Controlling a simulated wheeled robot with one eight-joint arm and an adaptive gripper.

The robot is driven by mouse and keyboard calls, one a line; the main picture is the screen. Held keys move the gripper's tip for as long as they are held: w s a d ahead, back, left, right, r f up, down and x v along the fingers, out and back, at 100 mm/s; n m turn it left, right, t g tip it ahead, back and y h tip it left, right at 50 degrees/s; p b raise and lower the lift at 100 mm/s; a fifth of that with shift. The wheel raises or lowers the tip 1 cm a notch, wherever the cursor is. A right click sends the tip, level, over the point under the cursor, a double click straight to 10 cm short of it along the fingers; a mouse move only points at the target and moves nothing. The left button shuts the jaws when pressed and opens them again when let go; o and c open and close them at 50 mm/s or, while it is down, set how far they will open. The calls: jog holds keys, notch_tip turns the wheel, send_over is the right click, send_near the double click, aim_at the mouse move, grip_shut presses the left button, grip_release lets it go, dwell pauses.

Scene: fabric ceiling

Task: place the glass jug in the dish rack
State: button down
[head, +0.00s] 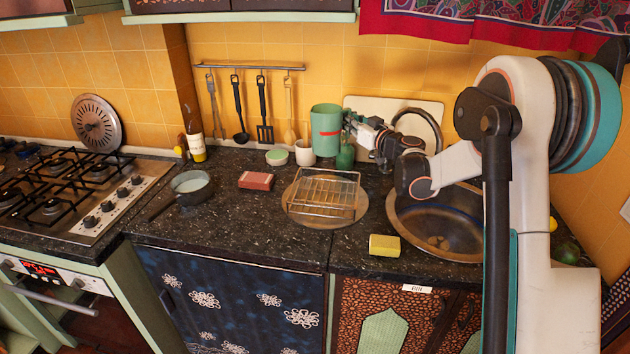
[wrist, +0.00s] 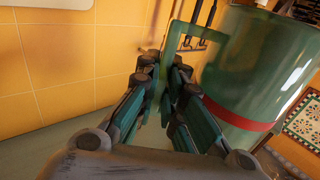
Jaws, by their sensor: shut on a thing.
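The glass jug (head: 326,130) is a green, see-through cylinder with a red band, upright in the head view, behind the dish rack and near the tiled wall. My gripper (head: 351,122) comes to it from the right and is shut on its handle. In the wrist view the fingers (wrist: 166,82) close around the green handle, and the jug body (wrist: 262,65) fills the upper right. The dish rack (head: 328,196) is a wire frame on a round tray (head: 300,217), left of the sink. I see nothing in the rack. Whether the jug's base touches the counter is unclear.
A white cup (head: 305,154), a green bowl (head: 277,157) and a green bottle (head: 345,157) stand close to the jug. A red block (head: 256,181) and a saucepan (head: 191,184) lie left of the rack. A yellow sponge (head: 384,246) lies in front of the sink (head: 440,225).

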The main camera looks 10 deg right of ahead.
jog(key=shift+n+y, duration=0.3)
jog(key=shift+y, duration=0.1)
jog(key=f+b, duration=0.1)
jog(key=f, duration=0.5)
jog(key=w+f+b, duration=0.1)
jog(key=f+b, duration=0.1)
jog(key=f, duration=0.4)
jog(key=w+f+b, duration=0.1)
jog(key=f+b, duration=0.1)
jog(key=f, duration=0.4)
jog(key=shift+f+b, duration=0.2)
jog(key=shift+b, duration=0.15)
jog(key=c, duration=1.7)
grip_release()
jog(key=shift+r, duration=0.2)
jog(key=p+v, duration=0.2)
jog(key=v, duration=1)
jog(key=shift+d+r+p, duration=0.1)
jog(key=shift+r+p, duration=0.1)
jog(key=shift+p, duration=0.1)
